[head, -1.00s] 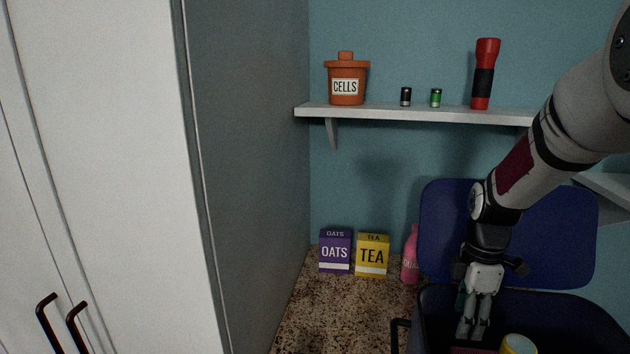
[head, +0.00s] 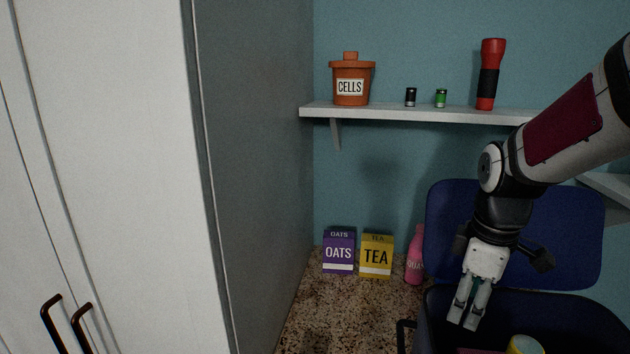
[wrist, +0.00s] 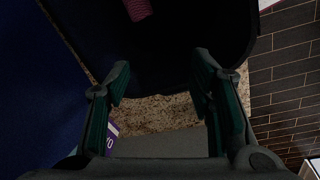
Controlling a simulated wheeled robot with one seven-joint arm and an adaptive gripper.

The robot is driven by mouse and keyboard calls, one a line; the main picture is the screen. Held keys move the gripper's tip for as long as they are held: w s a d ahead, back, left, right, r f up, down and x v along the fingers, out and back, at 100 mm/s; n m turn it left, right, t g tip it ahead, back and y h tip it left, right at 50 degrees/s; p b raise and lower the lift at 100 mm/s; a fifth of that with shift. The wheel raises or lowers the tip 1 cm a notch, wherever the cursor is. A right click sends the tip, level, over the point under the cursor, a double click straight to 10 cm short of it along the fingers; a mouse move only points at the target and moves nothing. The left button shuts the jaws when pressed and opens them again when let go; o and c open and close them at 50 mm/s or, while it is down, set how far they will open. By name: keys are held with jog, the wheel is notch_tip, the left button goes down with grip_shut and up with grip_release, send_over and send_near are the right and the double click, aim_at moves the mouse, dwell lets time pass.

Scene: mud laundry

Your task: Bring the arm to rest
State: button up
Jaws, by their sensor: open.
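My gripper (head: 464,322) points down over the dark blue bin (head: 580,310) at the lower right of the head view. Its fingers look close together there. In the wrist view my gripper (wrist: 165,95) shows two fingers well apart with nothing between them. My arm comes in from the right edge, in front of the raised blue lid (head: 570,240). A yellow-rimmed round item (head: 525,344) shows inside the bin, partly cut off by the frame. In the wrist view a pinkish item (wrist: 138,9) lies in the dark bin.
A purple oats box (head: 339,252), a yellow tea box (head: 376,256) and a pink bottle (head: 415,262) stand on the speckled counter (head: 350,310). A shelf (head: 420,112) above holds an orange jar (head: 350,82), two batteries and a red flashlight (head: 489,75). A tall cabinet (head: 110,180) fills the left.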

jog(key=s+a+r+m+t, duration=0.2)
jog(key=s+a+r+m, duration=0.1)
jog(key=s, duration=0.5)
jog(key=s+a+r+m+t, duration=0.1)
jog(key=s+a+r+m, duration=0.2)
jog(key=s+r+m, duration=0.2)
jog(key=s+m, duration=0.3)
jog(key=shift+s+a+r+t, duration=0.2)
jog(key=shift+s+r+t, duration=0.05)
jog(key=shift+r+t, duration=0.15)
